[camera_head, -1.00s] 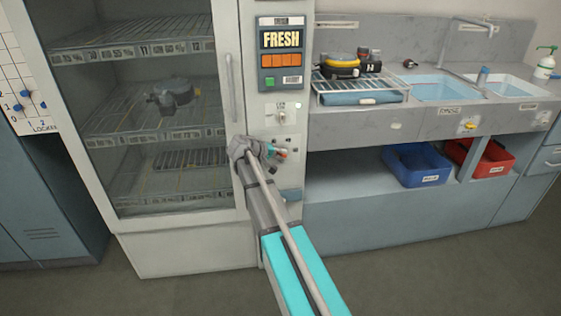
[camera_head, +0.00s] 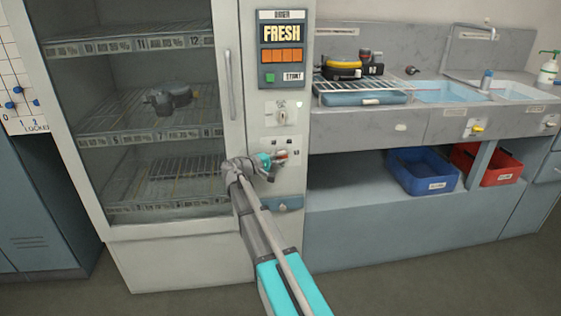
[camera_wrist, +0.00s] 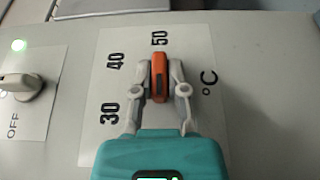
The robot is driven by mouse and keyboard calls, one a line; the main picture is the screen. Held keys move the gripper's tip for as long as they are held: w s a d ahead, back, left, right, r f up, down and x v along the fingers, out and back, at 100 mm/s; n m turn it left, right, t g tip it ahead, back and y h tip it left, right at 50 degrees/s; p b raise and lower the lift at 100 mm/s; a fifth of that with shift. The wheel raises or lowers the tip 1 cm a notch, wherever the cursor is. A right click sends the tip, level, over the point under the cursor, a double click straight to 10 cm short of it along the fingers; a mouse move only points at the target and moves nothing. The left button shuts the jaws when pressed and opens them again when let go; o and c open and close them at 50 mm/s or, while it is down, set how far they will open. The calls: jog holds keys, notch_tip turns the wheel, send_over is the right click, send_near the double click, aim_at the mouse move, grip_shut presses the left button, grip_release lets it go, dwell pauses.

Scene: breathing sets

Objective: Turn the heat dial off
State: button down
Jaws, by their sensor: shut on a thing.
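The heat dial is an orange bar-shaped knob (camera_wrist: 159,78) on a white plate marked 30, 40, 50 and °C in the wrist view. It lines up with the 50 mark. My gripper (camera_wrist: 159,92) has one grey finger on each side of the knob and is shut on it. In the head view my gripper (camera_head: 280,157) is at the cabinet's control panel, and its body hides most of the dial plate.
The glass-door cabinet (camera_head: 120,260) is left of the panel, with a long door handle (camera_head: 230,85). A sink counter (camera_head: 410,128) is to the right.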

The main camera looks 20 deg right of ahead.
dwell(0.3)
jog(key=c, duration=0.7)
grip_release()
jog(key=shift+o, duration=0.2)
jog(key=s+a, duration=0.1)
jog(key=a, duration=1.1)
jog(key=shift+s, duration=0.15)
